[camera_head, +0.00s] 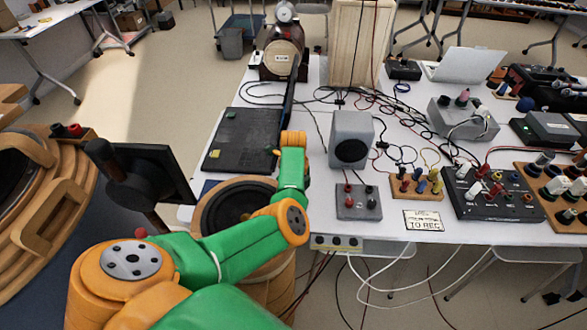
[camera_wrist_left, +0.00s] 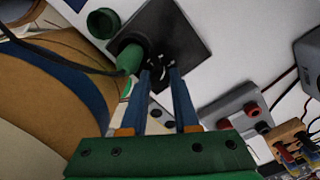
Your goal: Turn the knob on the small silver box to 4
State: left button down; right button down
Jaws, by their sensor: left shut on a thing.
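My left gripper (camera_wrist_left: 160,72) shows in the wrist view with its two blue fingers closed in on a small dark part at a black square plate (camera_wrist_left: 192,35). What that part is, I cannot tell. In the head view its fingertips are not clearly seen. A small grey box with red and dark posts (camera_head: 358,206) lies at the table's front edge, right of my left arm; a similar box shows in the wrist view (camera_wrist_left: 233,104). A larger silver-grey box with knobs on top (camera_head: 463,120) stands farther right. No numbers on a knob are readable. My right gripper is not in view.
A grey speaker box (camera_head: 351,139) stands behind the small grey box. A black flat device (camera_head: 243,140) lies on the left of the white table (camera_head: 412,233). A black panel with coloured posts (camera_head: 492,192) is at right. Loose cables cross the middle. A green plug (camera_wrist_left: 130,58) is close to the fingers.

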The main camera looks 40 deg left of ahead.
pick_arm(q)
jog(key=m, duration=1)
jog(key=shift+w+m, duration=0.1)
jog(key=shift+m, duration=1.6)
jog(key=c, duration=0.7)
grip_release()
jog(key=shift+m, duration=0.3)
jog(key=shift+o, duration=0.2)
jog(key=shift+d, duration=0.15)
